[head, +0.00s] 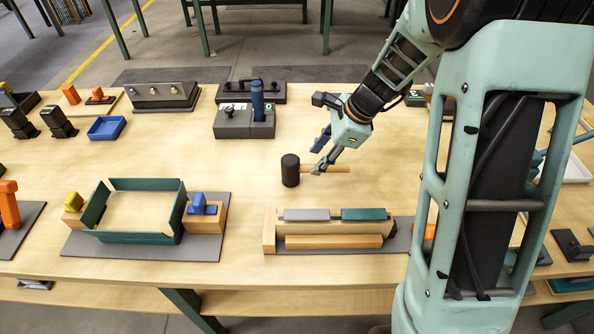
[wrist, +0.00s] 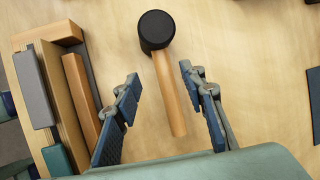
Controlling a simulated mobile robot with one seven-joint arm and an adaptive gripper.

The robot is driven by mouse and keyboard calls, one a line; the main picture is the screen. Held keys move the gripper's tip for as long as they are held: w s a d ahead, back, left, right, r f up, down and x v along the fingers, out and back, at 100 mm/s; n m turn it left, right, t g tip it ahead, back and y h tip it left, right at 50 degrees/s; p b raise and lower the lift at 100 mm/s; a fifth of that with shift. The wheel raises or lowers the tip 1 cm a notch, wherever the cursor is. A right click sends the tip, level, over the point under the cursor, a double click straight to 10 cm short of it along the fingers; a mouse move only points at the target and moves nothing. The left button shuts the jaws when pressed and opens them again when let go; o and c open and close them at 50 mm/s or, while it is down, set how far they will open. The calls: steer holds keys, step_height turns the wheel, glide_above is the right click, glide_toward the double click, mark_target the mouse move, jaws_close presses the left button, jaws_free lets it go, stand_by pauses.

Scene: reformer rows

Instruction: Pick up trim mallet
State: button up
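The trim mallet has a black cylindrical head (head: 290,170) and a light wooden handle (head: 338,169). It lies on the wooden table, with its handle pointing right in the head view. My gripper (head: 317,160) is open and empty at the handle in the head view, and one finger hides part of the handle. In the wrist view the mallet's head (wrist: 156,31) is at the top and the handle (wrist: 170,95) runs down between the two open fingers of my gripper (wrist: 160,105). A gap shows on both sides of the handle. I cannot tell the exact height above it.
A wooden fixture with grey and green blocks (head: 335,241) sits on a grey mat in front of the mallet. A green-walled frame (head: 139,237) with yellow and blue clamps is at front left. A dark box with a blue handle (head: 257,105) stands behind. Bare table surrounds the mallet.

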mark_target(309, 165)
steer(key=x, duration=0.7)
steer(key=shift+w, duration=0.15)
steer(key=shift+r, duration=0.1)
jaws_close()
